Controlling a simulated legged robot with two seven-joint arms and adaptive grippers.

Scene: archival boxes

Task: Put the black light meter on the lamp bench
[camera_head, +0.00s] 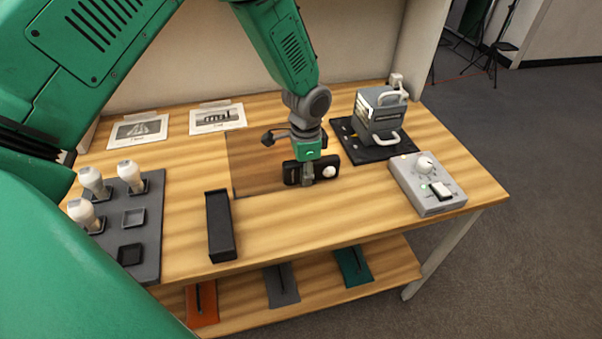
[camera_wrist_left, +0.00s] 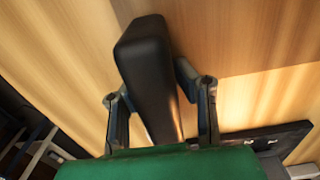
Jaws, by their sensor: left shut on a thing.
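The black light meter (camera_head: 328,166) has a round white dome at its right end. My left gripper (camera_head: 308,176) is shut on it over the wooden lamp bench (camera_head: 300,228), near a darker brown patch of the top. In the left wrist view the black meter (camera_wrist_left: 152,70) stands between the two fingers of my left gripper (camera_wrist_left: 160,100), with wood grain behind it. I cannot tell whether the meter touches the bench top. My right gripper is not in view.
A grey lamp unit (camera_head: 379,118) on a black plate and a grey control box (camera_head: 427,184) stand to the right. A black open holder (camera_head: 220,228) and a grey tray (camera_head: 148,240) with white bulbs are to the left. Two picture cards lie behind.

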